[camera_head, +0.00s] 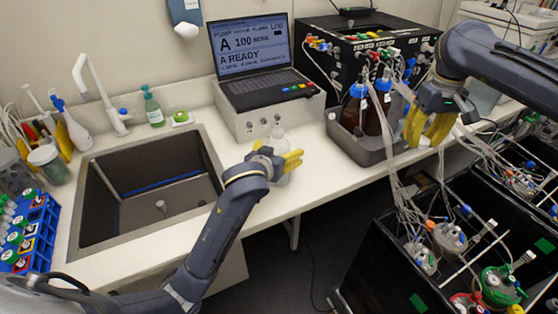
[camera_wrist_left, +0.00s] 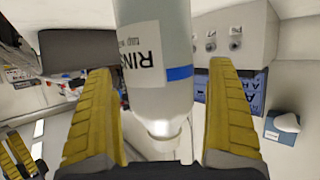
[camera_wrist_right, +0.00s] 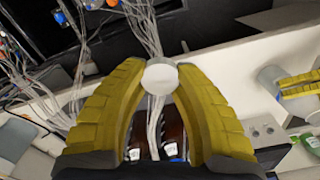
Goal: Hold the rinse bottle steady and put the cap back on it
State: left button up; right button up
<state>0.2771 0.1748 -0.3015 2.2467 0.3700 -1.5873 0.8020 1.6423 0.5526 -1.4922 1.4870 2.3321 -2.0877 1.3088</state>
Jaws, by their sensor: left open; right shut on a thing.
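The rinse bottle (camera_head: 278,134), whitish, stands upright on the counter in front of the laptop box, partly hidden by my left gripper (camera_head: 289,160). In the left wrist view the bottle (camera_wrist_left: 150,75) appears upside down, with a blue stripe and a label reading "RINS", between the open yellow fingers (camera_wrist_left: 162,115), with a gap on both sides. Its neck looks bare. My right gripper (camera_head: 430,128) is raised at the right, near the dark bottles' tray. In the right wrist view its fingertips (camera_wrist_right: 160,68) are shut on the round white cap (camera_wrist_right: 160,77).
A sink (camera_head: 150,195) lies left of the bottle. A laptop (camera_head: 255,60) on a white box (camera_head: 268,118) stands behind it. A grey tray (camera_head: 372,153) with brown bottles and tubing stands to its right. Counter between bottle and tray is clear.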

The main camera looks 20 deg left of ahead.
pick_arm(q)
jog(key=c, duration=1.7)
jog(key=shift+o, duration=0.2)
jog(key=shift+r, duration=0.1)
notch_tip(320, 180, up, 20)
pick_arm(e)
jog(key=shift+c, duration=0.2)
